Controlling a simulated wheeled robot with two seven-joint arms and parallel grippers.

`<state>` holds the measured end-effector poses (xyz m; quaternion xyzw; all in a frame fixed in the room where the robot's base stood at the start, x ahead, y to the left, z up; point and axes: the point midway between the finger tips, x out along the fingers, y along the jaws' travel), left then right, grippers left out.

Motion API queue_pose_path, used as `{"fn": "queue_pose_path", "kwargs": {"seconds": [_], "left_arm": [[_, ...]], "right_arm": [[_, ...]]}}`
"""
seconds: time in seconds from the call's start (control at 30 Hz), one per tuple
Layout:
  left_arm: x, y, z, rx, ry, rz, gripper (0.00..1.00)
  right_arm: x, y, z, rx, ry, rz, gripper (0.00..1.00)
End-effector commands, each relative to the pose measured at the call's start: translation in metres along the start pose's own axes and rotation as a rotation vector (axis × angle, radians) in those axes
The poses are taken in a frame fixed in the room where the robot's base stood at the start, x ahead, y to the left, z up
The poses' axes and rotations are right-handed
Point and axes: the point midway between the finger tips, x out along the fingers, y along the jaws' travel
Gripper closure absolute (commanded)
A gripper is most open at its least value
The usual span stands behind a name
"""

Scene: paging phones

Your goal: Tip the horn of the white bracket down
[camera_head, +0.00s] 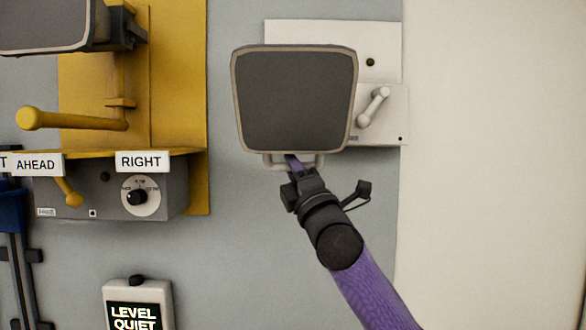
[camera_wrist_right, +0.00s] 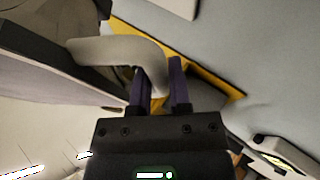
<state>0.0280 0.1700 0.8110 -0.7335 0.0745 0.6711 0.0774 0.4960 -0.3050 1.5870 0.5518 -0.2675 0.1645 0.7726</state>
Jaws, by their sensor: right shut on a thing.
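The horn (camera_head: 295,100) of the white bracket (camera_head: 325,33) has a dark grey face with a pale rim and faces me. A pale loop handle (camera_head: 272,160) sticks out below its lower edge. My right gripper (camera_head: 293,164) reaches up from below to this handle. In the right wrist view the loop handle (camera_wrist_right: 115,50) bends down between the two purple fingers of the right gripper (camera_wrist_right: 160,85), which is shut on it. The horn's side shows at the left of that view. The horn hides its own joint with the bracket. My left gripper is not in view.
Right of the horn is a small white lever (camera_head: 373,107) on a pale box. A yellow bracket (camera_head: 180,90) with another horn (camera_head: 45,25) and a yellow handle (camera_head: 70,119) stands at left. A "LEVEL QUIET" device (camera_head: 137,300) is below. The wall at right is bare.

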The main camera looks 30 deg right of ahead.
Motion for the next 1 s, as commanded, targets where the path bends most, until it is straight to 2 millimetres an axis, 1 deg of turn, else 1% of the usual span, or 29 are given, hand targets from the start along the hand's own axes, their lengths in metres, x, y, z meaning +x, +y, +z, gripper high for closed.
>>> {"fn": "queue_pose_path", "kwargs": {"seconds": [0.17,0.2,0.27,0.3,0.33,0.57,0.67,0.77,1.0], "left_arm": [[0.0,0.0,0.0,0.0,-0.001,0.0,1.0],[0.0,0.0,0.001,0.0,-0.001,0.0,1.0],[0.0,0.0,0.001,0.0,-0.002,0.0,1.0],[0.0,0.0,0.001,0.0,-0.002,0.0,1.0],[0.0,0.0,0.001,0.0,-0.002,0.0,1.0],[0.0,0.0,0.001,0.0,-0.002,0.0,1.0],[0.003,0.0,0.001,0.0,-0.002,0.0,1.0],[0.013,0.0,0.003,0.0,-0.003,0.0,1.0],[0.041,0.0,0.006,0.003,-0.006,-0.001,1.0]], "right_arm": [[0.0,0.0,0.002,0.0,-0.005,-0.002,1.0],[0.0,0.0,0.002,0.0,-0.005,-0.002,0.68],[0.0,0.0,0.002,0.0,-0.005,-0.002,0.56],[0.0,0.0,0.002,0.0,-0.004,-0.002,0.47],[0.0,0.0,0.002,0.0,-0.004,-0.002,0.42],[0.0,0.0,0.001,0.0,-0.003,-0.001,0.42],[-0.005,-0.001,0.001,0.0,-0.003,-0.001,0.42],[-0.021,-0.003,0.0,-0.002,-0.002,-0.001,0.42],[-0.077,-0.005,-0.001,-0.004,0.0,-0.002,0.42]]}}
